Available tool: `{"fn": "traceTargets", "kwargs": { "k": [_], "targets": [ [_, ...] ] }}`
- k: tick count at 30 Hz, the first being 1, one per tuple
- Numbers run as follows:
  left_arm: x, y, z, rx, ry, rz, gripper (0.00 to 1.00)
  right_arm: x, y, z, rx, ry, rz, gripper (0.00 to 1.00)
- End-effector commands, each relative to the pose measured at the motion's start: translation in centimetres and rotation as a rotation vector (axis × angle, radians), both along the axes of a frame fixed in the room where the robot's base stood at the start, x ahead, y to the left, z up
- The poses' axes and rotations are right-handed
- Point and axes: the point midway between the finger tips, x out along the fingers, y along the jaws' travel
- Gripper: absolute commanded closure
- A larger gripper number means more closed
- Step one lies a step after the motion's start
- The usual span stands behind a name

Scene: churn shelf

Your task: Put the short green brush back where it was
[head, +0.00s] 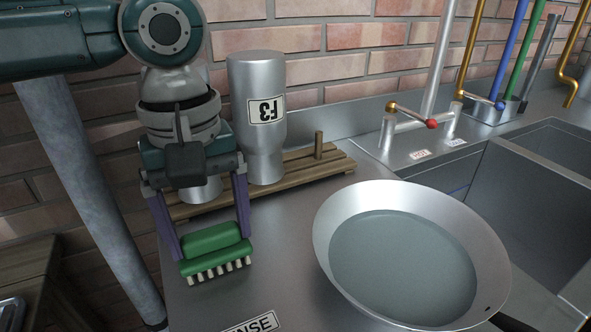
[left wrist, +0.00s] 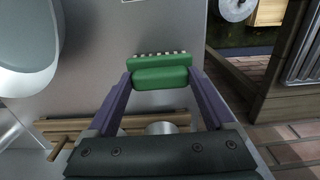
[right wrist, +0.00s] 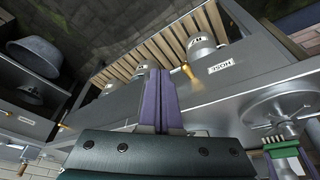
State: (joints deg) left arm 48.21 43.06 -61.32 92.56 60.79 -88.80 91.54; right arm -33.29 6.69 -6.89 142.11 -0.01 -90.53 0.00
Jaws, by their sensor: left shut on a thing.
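The short green brush (head: 214,252) has a rounded green back and a row of pale bristle tufts. My left gripper (head: 208,238) is shut on it, with a purple finger at each end. The brush is over the front left of the metal counter (head: 290,225), bristles facing down and forward; I cannot tell whether it touches. The left wrist view shows the same brush (left wrist: 160,75) between the fingertips. My right gripper (right wrist: 162,80) appears only in the right wrist view, its purple fingers together with nothing visible between them.
A wooden slatted rack (head: 335,165) with an upright peg lies behind the brush. A silver F3 canister (head: 258,120) stands on it. A wide metal pan (head: 330,250) is to the right, before a sink (head: 555,150). A RINSE label (head: 250,325) marks the front.

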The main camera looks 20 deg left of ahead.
Motion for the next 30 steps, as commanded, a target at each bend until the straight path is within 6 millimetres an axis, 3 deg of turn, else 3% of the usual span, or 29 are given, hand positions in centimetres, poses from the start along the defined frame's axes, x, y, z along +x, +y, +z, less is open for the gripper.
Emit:
{"fn": "traceTargets", "kwargs": {
  "k": [3, 4, 7, 17, 30],
  "targets": [
    [0.0, 0.0, -0.2, -0.001, 0.001, 0.000, 0.65, 0.0, 0.0, 0.1, 0.000, 0.000, 0.000, 1.00],
    [0.0, 0.0, -0.2, 0.000, 0.000, 0.000, 0.11, 0.0, 0.0, 0.1, 0.000, 0.000, 0.000, 1.00],
    [0.0, 0.0, -0.2, 0.000, 0.000, 0.000, 0.00, 0.0, 0.0, 0.1, 0.000, 0.000, 0.000, 1.00],
    [0.1, 0.0, 0.4, -0.001, -0.002, 0.000, 0.00, 0.0, -0.1, 0.1, -0.004, -0.001, 0.003, 1.00],
    [0.1, 0.0, 9.5, -0.002, -0.004, 0.000, 0.00, 0.0, -0.1, 2.3, -0.005, -0.001, 0.004, 1.00]
  ]
}}
